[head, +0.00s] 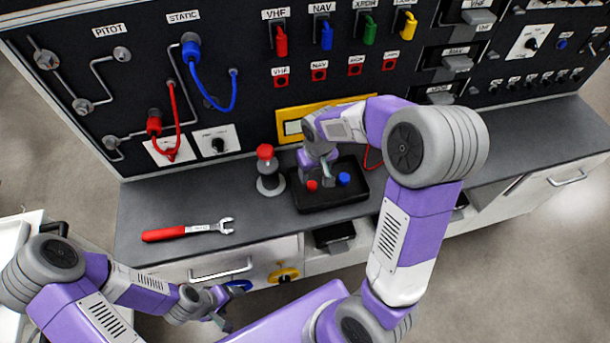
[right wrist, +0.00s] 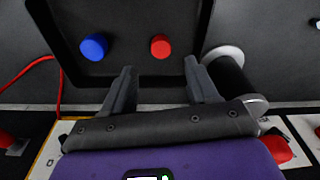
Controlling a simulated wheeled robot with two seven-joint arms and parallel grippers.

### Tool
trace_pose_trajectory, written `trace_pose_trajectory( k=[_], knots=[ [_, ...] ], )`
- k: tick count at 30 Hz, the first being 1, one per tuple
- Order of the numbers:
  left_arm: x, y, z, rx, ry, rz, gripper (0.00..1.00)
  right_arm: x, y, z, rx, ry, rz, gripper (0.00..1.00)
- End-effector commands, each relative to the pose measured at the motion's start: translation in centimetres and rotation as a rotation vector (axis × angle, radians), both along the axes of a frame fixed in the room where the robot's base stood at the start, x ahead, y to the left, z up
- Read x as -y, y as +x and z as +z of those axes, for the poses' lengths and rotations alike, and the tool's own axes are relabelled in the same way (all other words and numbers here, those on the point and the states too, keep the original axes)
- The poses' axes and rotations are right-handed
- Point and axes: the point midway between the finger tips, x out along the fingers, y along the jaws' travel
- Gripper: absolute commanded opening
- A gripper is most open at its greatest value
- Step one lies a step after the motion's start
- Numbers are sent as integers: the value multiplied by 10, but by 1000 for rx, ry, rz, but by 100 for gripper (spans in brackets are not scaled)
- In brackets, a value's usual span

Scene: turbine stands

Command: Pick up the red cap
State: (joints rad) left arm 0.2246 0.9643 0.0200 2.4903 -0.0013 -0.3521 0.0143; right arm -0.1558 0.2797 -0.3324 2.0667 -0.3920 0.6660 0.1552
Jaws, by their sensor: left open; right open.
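The red cap (head: 312,185) lies in the black tray (head: 335,207) on the grey counter, to the left of a blue cap (head: 343,179). My right gripper (head: 319,175) is over the back part of the tray, close to the red cap. In the right wrist view, the red cap (right wrist: 160,46) is just beyond the two spread fingertips (right wrist: 160,78), roughly in line with the gap between them. The jaws are empty. My left gripper (head: 218,309) is open and empty, low in front of the counter drawers.
A grey post with a red top (head: 266,170) stands left of the tray, close to the right gripper. A red-handled wrench (head: 188,230) lies on the counter. The black panel (head: 130,90) with hoses and plugs rises behind. The counter's right part is clear.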

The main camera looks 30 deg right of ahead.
Motion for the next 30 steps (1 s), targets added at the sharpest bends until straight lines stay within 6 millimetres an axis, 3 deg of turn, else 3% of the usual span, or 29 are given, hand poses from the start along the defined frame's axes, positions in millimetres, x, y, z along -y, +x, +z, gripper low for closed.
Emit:
trace_pose_trajectory(
  k=[16, 24, 30],
  knots=[
    [0, 0, -30, -1, 0, 1, 75, -2, 8, -69, -3, 0, 1, 59],
    [0, 0, -29, 0, 0, 0, 75, -2, 9, -71, 0, 1, 1, 59],
    [0, 0, -29, 0, 0, 0, 75, -2, 9, -71, 0, 1, 1, 28]
  ],
)
